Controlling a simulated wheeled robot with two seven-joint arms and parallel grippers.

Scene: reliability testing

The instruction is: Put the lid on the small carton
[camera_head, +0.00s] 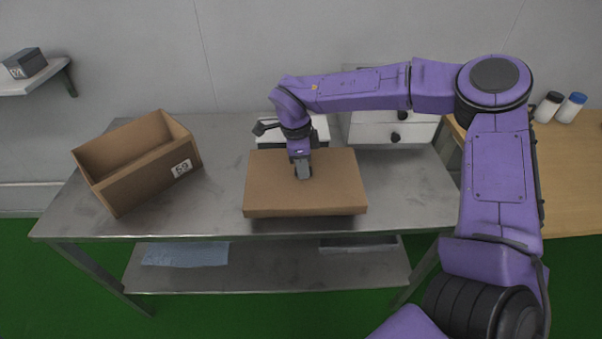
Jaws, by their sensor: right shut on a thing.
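My left gripper is not in view.
The metal table (222,205) has bare room between carton and lid and to the right. White drawers (390,130) stand behind at right. Two bottles (560,107) stand on a wooden table (575,185). A wall shelf (35,80) holds a dark box (25,64).

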